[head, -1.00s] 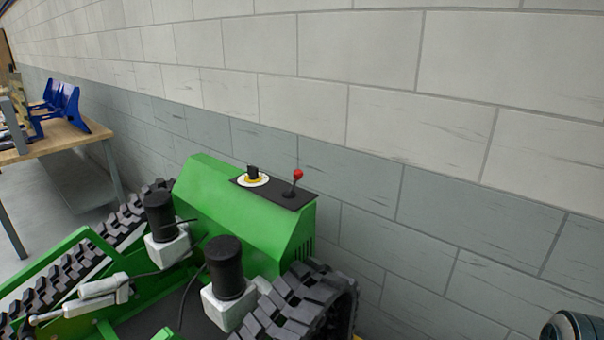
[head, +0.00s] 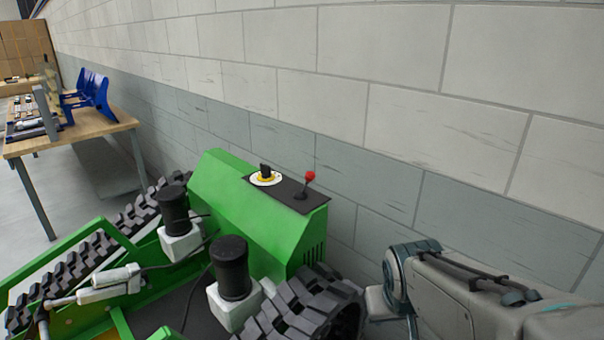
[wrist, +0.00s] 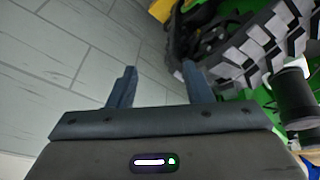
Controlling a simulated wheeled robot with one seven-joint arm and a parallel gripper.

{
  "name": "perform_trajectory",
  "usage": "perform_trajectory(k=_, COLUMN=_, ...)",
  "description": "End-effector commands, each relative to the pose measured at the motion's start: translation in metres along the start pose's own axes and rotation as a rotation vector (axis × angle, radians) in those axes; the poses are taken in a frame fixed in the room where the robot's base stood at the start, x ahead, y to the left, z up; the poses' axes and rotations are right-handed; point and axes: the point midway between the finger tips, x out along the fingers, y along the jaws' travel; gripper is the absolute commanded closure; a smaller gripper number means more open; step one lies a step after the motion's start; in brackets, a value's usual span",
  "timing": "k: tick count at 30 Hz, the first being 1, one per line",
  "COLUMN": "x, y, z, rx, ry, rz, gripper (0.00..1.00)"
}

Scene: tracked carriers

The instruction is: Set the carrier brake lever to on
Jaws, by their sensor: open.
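The green tracked carrier (head: 238,225) stands by the wall. On its top a black panel (head: 316,203) bears the brake lever (head: 309,177), a dark stick with a red ball knob, tilted slightly to the right. A black rotary knob (head: 265,170) on a yellow and white disc sits left of it. My gripper shows in the wrist view (wrist: 158,88) with its two fingers apart and nothing between them. It is away from the lever, near the wall and a track. The lever does not show in the wrist view. Any on or off marking is too small to read.
Black rubber tracks (head: 318,305) flank the green body. Two black cylinders (head: 232,268) on white blocks stand before the panel. The block wall (head: 400,90) rises close behind the carrier. A wooden table (head: 85,128) with blue holders is at the left.

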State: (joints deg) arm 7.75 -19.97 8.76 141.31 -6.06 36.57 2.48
Motion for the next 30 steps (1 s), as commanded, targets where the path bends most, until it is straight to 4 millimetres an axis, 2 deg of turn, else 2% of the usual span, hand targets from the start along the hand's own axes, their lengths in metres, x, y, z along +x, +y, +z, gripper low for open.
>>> perform_trajectory(k=1, x=0.009, y=0.002, z=-0.018, rx=-0.027, ry=0.03, rz=0.016, gripper=0.55)
perform_trajectory(k=3, x=0.023, y=0.001, z=-0.042, rx=-0.073, ry=0.087, rz=0.026, gripper=0.55)
perform_trajectory(k=8, x=0.052, y=-0.01, z=-0.093, rx=-0.167, ry=0.228, rz=-0.004, gripper=0.55)
perform_trajectory(k=12, x=0.072, y=-0.026, z=-0.133, rx=-0.223, ry=0.365, rz=-0.085, gripper=0.55)
perform_trajectory(k=16, x=0.082, y=-0.045, z=-0.167, rx=-0.25, ry=0.508, rz=-0.187, gripper=0.55)
perform_trajectory(k=20, x=0.077, y=-0.06, z=-0.2, rx=-0.241, ry=0.679, rz=-0.311, gripper=0.55)
perform_trajectory(k=24, x=0.056, y=-0.069, z=-0.232, rx=-0.199, ry=0.874, rz=-0.44, gripper=0.55)
perform_trajectory(k=30, x=0.021, y=-0.066, z=-0.26, rx=-0.134, ry=1.084, rz=-0.561, gripper=0.55)
